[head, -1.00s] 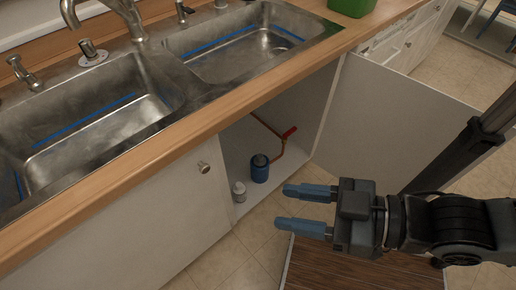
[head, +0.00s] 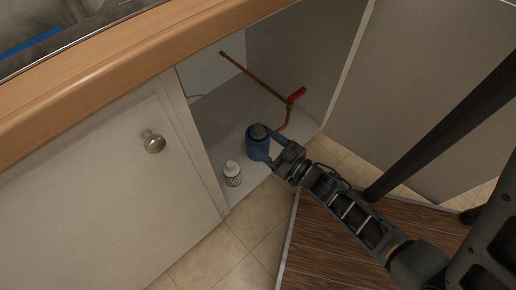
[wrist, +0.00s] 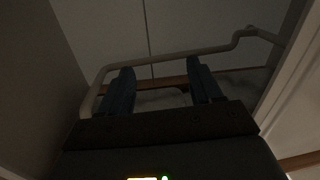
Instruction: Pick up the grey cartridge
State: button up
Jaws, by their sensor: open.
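A copper pipe with a red valve handle (head: 297,95) rises behind the canister. The open cabinet door (head: 430,90) stands to the right, and a closed door with a round knob (head: 153,142) to the left. A wooden counter edge (head: 120,50) overhangs. A pale pipe (wrist: 165,59) crosses the wrist view.

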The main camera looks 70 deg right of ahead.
jog(key=m+h+b, duration=0.1)
jog(key=m+b, duration=0.1)
jog(key=b, duration=0.7)
send_near(261, 129)
jog(key=a+x, duration=0.1)
jog(key=x, duration=0.3)
jog(key=shift+w+d+f+g+h, duration=0.3)
jog(key=shift+w+d+h, duration=0.1)
jog(key=shift+w+d, duration=0.1)
jog(key=shift+r+b+x, duration=0.15)
jog(key=shift+b+x, duration=0.4)
jog(key=shift+x, duration=1.15)
jog(key=shift+r+b+x, duration=0.15)
jog(key=shift+b+x, duration=0.4)
jog(key=shift+x, duration=1.2)
jog(key=shift+s, duration=0.1)
grip_shut()
